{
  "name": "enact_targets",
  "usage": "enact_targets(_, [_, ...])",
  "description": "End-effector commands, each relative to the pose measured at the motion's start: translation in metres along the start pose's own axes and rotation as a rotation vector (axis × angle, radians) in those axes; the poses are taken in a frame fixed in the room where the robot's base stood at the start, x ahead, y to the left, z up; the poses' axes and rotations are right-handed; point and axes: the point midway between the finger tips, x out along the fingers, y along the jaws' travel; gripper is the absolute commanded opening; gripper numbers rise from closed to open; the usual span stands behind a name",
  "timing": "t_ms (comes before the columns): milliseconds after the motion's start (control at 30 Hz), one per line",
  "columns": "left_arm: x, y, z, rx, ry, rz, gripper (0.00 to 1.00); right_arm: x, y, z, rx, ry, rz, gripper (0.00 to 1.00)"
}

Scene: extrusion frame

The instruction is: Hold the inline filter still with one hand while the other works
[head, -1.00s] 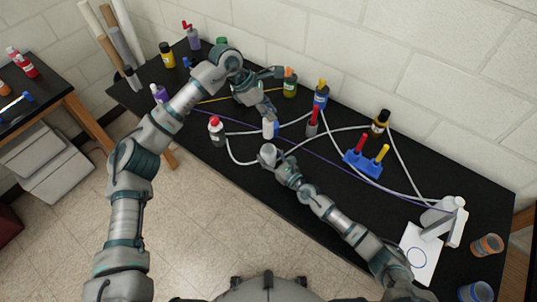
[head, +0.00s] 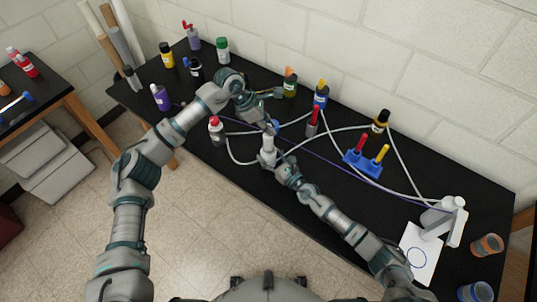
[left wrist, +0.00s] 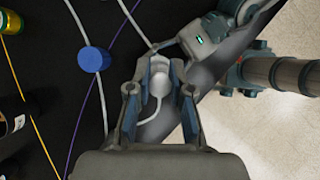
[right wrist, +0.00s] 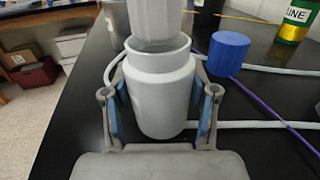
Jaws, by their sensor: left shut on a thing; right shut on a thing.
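The inline filter's white round housing (right wrist: 160,98) stands upright with an open top in the right wrist view. My right gripper (right wrist: 160,112) is shut around it, one blue-padded finger on each side. A pale cylindrical insert (right wrist: 155,20) is upright right above the housing, its lower end at the open mouth. My left gripper (left wrist: 160,90) is shut on this insert (left wrist: 160,78) and holds it from above. A round blue cap (left wrist: 94,60) lies apart on the bench; it also shows in the right wrist view (right wrist: 228,53). In the head view the housing (head: 267,158) is partly hidden.
White tubing (head: 240,160) loops over the black bench, with a purple cord (head: 330,167) and a yellow one. A red-capped bottle (head: 216,130) stands left of the filter. A blue rack (head: 362,163) and several bottles stand right and behind.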

Motion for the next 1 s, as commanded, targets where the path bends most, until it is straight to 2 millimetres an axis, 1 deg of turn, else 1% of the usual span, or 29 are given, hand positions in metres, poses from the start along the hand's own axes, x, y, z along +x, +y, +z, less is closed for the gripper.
enact_targets(333, [0.02, 0.0, -0.012, 0.0, 0.0, 0.0, 0.0, 0.0, 0.0, -0.001, 0.0, 0.001, 0.0, 0.19])
enact_targets(467, [0.024, 0.0, -0.014, 0.0, 0.0, 0.0, 0.0, 0.0, 0.0, -0.001, 0.0, 0.001, 0.0, 0.19])
enact_targets(700, [0.024, 0.0, -0.014, 0.0, 0.0, 0.0, 0.0, 0.0, 0.0, -0.001, 0.0, 0.001, 0.0, 0.19])
enact_targets(733, [0.024, 0.0, -0.014, 0.0, 0.0, 0.0, 0.25, 0.0, 0.0, -0.001, 0.0, 0.001, 0.0, 0.19])
enact_targets(767, [0.024, 0.0, -0.014, 0.0, 0.0, 0.0, 0.33, 0.0, 0.0, -0.001, 0.0, 0.001, 0.0, 0.19])
enact_targets(800, [0.024, 0.0, -0.014, 0.0, 0.0, 0.0, 0.43, 0.0, 0.0, -0.001, 0.0, 0.001, 0.0, 0.19])
enact_targets(833, [0.024, 0.0, -0.014, 0.0, 0.0, 0.0, 0.49, 0.0, 0.0, -0.001, 0.0, 0.001, 0.0, 0.19])
enact_targets(1000, [0.024, 0.0, -0.014, 0.0, 0.0, 0.0, 0.49, 0.0, 0.0, -0.001, 0.0, 0.001, 0.0, 0.19])
